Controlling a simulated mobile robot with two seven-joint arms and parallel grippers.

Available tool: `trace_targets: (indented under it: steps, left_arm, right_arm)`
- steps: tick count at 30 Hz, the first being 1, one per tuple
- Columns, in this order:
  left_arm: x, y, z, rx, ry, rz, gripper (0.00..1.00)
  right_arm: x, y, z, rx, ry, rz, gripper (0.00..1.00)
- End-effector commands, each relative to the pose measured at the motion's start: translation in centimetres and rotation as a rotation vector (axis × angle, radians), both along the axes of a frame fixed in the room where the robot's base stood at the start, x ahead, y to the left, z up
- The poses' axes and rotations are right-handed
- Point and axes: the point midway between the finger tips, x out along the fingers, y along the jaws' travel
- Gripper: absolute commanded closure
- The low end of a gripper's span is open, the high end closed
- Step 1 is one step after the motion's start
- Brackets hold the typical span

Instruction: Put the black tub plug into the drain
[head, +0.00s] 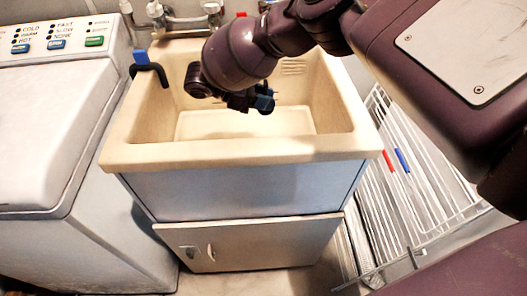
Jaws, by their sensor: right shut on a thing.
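My right gripper (262,100) is inside the cream utility tub (240,150), above its floor, with the arm coming in from the upper right. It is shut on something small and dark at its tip. I take this to be the black tub plug, but its outline does not separate from the dark fingers. The drain cannot be made out; the arm and gripper cover part of the tub's back and floor. My left gripper is not in view.
A black hose hook with a blue end (140,57) hangs over the tub's left rim. Faucet taps (160,12) stand behind. A white washer (60,130) is at left, and a white wire drying rack (400,190) with red and blue clips at right. A cabinet door (250,243) below stands ajar.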

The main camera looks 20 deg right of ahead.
Motion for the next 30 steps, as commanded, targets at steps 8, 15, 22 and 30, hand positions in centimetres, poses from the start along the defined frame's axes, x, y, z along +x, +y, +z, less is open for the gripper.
trace_targets:
  steps: [8, 15, 22, 30]
  left_arm:
    - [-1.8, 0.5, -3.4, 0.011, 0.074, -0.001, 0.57]
    - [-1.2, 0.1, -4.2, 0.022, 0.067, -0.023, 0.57]
    - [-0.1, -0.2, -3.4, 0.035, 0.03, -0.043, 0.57]
    - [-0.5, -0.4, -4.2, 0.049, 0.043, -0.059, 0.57]
  right_arm:
    - [-0.2, 0.0, -7.4, 0.001, 0.02, 0.002, 0.92]
    - [-0.2, 0.0, -12.0, 0.001, 0.016, 0.001, 0.92]
    - [0.0, 0.0, -13.2, 0.001, 0.006, 0.002, 0.92]
    - [-0.2, 0.0, -16.3, -0.001, 0.013, 0.003, 0.92]
